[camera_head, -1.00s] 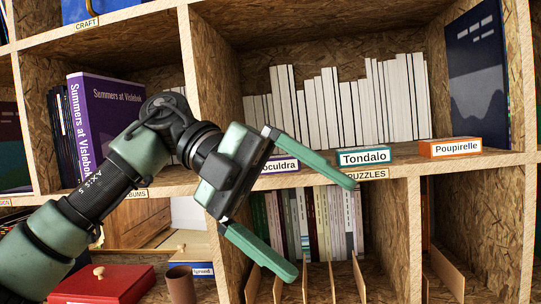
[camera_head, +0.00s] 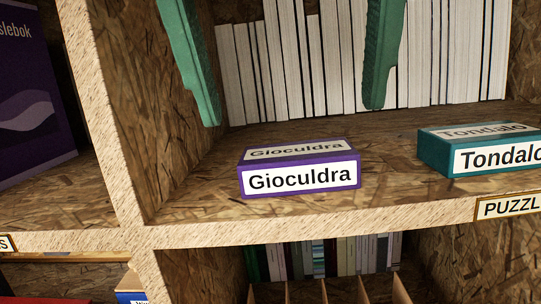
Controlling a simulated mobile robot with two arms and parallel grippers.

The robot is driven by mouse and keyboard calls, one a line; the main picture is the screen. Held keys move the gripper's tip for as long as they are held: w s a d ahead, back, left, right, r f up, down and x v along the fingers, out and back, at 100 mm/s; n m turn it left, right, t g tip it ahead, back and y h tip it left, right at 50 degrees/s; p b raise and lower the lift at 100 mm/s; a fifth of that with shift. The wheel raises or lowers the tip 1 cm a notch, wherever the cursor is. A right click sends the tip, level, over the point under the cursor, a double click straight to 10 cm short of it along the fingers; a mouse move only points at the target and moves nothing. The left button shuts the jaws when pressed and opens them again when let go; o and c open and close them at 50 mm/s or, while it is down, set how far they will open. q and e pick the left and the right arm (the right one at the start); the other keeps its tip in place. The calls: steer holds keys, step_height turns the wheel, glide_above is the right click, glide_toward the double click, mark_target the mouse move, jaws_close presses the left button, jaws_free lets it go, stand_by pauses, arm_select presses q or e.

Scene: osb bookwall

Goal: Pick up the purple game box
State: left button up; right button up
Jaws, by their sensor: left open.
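The purple game box (camera_head: 300,193), labelled "Gioculdra" on its white front and top, lies flat on the shelf board near its front edge. My left gripper (camera_head: 291,115) is open, with its two green fingers pointing down from the top of the view. One finger is above and left of the box, the other above and right of it. The fingertips are apart from the box, and nothing is between them. My right gripper does not show.
A teal box (camera_head: 490,158) labelled "Tondalo" lies to the right on the same shelf. White books (camera_head: 330,65) stand behind. A wooden upright (camera_head: 108,120) bounds the compartment at left, with a purple book (camera_head: 32,110) beyond it. Shelf room is free between the boxes.

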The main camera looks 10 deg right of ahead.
mark_target(296, 150)
arm_select(q)
steer(key=shift+w+d+f, duration=0.1)
steer(key=shift+w+f, duration=0.1)
steer(key=shift+f, duration=0.2)
steer(key=p+x, duration=0.1)
steer(key=x, duration=0.4)
steer(key=shift+w+r+p, duration=0.1)
steer(key=shift+p, duration=0.2)
steer(key=c, duration=1.3)
steer(key=shift+o, duration=0.2)
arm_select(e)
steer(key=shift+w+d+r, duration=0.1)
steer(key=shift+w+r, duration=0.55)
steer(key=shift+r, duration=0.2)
